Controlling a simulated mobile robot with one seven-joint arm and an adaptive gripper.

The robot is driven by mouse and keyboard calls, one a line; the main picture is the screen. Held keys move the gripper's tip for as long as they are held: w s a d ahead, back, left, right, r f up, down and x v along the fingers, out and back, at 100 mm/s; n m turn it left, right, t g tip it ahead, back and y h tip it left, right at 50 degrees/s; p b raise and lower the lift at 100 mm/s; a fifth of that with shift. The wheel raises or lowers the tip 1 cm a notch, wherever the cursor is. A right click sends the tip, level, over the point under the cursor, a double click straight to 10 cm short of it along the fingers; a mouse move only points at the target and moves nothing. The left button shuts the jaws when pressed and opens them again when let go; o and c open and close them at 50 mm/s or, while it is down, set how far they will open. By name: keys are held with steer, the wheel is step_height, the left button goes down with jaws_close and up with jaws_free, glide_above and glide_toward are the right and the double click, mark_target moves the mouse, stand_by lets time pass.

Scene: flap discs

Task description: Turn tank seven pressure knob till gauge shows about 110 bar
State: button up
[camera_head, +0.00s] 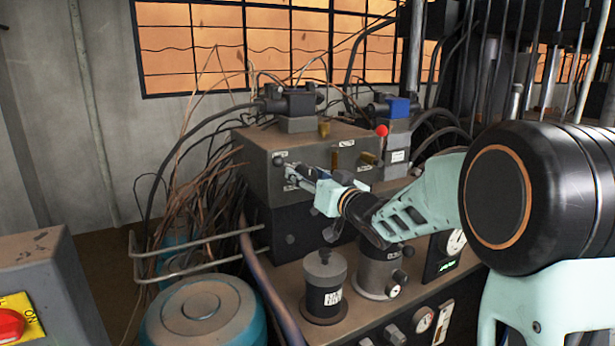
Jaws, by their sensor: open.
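My gripper (291,173) is open and points left at the front face of a grey metal box (262,155). Its fingertips are close to a small dark round knob (279,160) at the box's upper left. I cannot tell whether they touch it. A white dial gauge (456,242) on the bench panel at right is partly hidden by my arm. A smaller gauge (424,320) sits low on the bench front. Their readings are too small to tell. No label that clearly reads tank seven can be made out.
A dark canister (324,290) and a grey cylinder with knobs (379,270) stand on the bench below my arm. Loose cables (205,185) and a bent metal rail (190,245) are at left. A teal tank (205,315) and a red button (10,325) are in front.

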steer(key=shift+c, duration=0.3)
steer(key=c, duration=1.1)
steer(key=shift+f+n+b, duration=0.15)
steer(key=shift+n+b, duration=0.85)
steer(key=shift+n, duration=0.1)
steer(key=n+b, duration=0.3)
steer(key=n, duration=0.1)
steer(key=n+b, duration=0.2)
steer(key=n, duration=0.2)
steer(key=shift+b, duration=0.35)
steer(key=shift+n+b, duration=1.05)
steer(key=shift+n, duration=0.75)
